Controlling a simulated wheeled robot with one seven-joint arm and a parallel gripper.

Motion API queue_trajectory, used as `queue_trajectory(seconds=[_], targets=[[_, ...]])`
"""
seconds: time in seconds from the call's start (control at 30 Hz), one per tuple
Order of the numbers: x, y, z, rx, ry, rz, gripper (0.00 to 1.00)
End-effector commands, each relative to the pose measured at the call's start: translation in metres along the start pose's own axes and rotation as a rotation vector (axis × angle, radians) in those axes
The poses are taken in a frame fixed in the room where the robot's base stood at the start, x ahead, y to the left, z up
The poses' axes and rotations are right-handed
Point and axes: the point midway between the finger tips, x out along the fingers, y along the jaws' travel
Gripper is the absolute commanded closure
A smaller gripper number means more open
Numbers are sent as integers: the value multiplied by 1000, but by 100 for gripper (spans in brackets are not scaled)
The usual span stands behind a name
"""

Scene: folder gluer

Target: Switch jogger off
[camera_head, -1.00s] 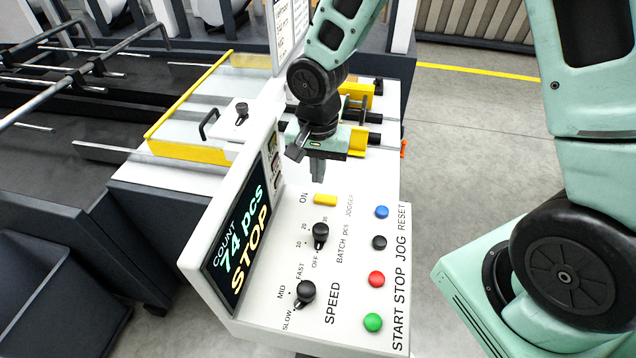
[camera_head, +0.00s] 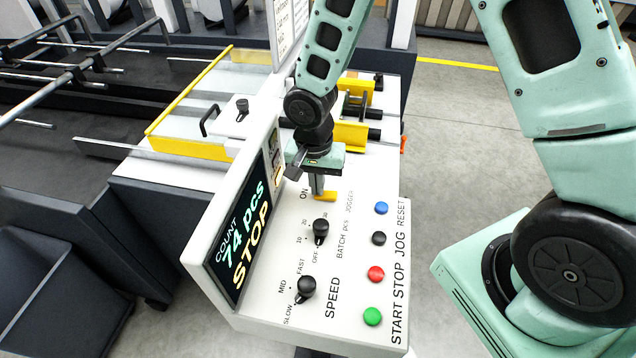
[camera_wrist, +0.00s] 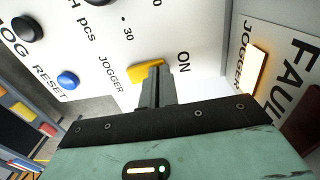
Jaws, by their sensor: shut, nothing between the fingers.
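The jogger switch is a yellow rocker (camera_head: 325,196) on the white sloping control panel, between the labels ON and JOGGER. My gripper (camera_head: 318,190) is shut and empty, pointing down at the rocker's far edge and hiding part of it. In the wrist view the shut fingertips (camera_wrist: 156,68) overlap the yellow rocker (camera_wrist: 142,72); whether they touch it I cannot tell. A lamp labelled JOGGER (camera_wrist: 257,68) glows warm yellow on the upright panel, beside the word FAULT.
Near the rocker are the batch knob (camera_head: 320,228), speed knob (camera_head: 306,287), and blue (camera_head: 381,208), black (camera_head: 378,238), red (camera_head: 376,273) and green (camera_head: 372,316) buttons. The upright display (camera_head: 240,232) reads COUNT 74 pcs STOP and borders the panel's left side.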

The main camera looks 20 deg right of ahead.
Motion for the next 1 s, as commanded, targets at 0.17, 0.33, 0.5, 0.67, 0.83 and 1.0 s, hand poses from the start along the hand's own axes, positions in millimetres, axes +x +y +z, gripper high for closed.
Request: queue_trajectory(seconds=[0.17, 0.33, 0.5, 0.67, 0.83, 1.0], targets=[[1, 2, 1, 1, -3, 1, 100], [0, 5, 1, 3, -3, 2, 100], [-3, 13, 1, 3, -4, 3, 100], [-5, 16, 1, 2, -3, 1, 100], [-5, 16, 1, 2, -3, 1, 100], [-9, 16, 0, 2, -2, 0, 100]])
